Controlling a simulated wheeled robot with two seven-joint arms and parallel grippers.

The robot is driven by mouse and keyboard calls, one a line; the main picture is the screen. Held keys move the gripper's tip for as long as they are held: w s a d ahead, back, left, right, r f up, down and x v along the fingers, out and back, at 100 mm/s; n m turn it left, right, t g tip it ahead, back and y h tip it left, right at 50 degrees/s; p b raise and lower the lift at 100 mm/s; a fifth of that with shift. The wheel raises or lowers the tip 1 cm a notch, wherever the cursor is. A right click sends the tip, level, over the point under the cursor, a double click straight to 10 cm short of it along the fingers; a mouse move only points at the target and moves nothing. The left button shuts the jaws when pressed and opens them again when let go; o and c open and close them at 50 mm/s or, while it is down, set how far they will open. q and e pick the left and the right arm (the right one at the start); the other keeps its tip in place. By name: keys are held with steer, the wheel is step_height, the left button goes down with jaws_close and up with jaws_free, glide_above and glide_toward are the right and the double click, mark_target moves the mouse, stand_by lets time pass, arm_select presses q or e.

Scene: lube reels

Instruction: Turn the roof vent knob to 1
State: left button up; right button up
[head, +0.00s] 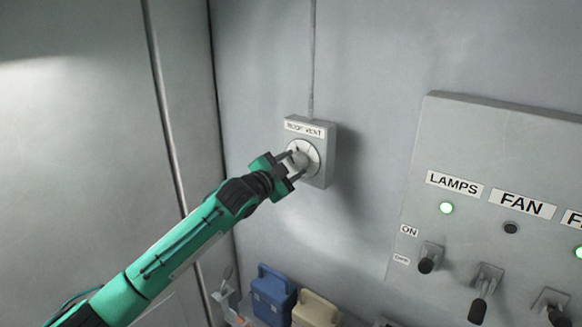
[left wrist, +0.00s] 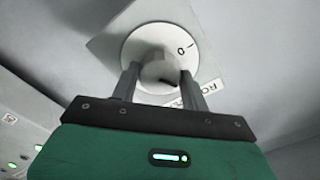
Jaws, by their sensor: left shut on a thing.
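The roof vent box (head: 318,168) is a grey box on the wall with a label reading ROOF VENT and a round white dial. My left gripper (head: 292,166) reaches the dial from the lower left, its fingers on either side of the grey knob (head: 299,159). In the left wrist view the fingers are shut on the knob (left wrist: 158,70) at the centre of the white dial (left wrist: 140,42). The marks 0 and another stroke, perhaps 1, show on the dial's right side. A dark mark shows low on the knob, partly hidden by the fingers. My right gripper is not in view.
A grey control panel (head: 480,150) on the right carries LAMPS and FAN labels, lights and dark levers. The lamps light (head: 446,208) glows green; the fan light (head: 510,227) is dark. A blue container (head: 272,294) and a beige one (head: 316,311) stand below the vent box.

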arm_select(q)
steer(key=o, duration=1)
steer(key=shift+s+a+f, duration=0.1)
steer(key=shift+s+a, duration=0.05)
steer(key=shift+s, duration=0.1)
steer(key=b+v, duration=0.5)
steer(key=v, duration=0.8)
steer(key=shift+s+a, duration=0.1)
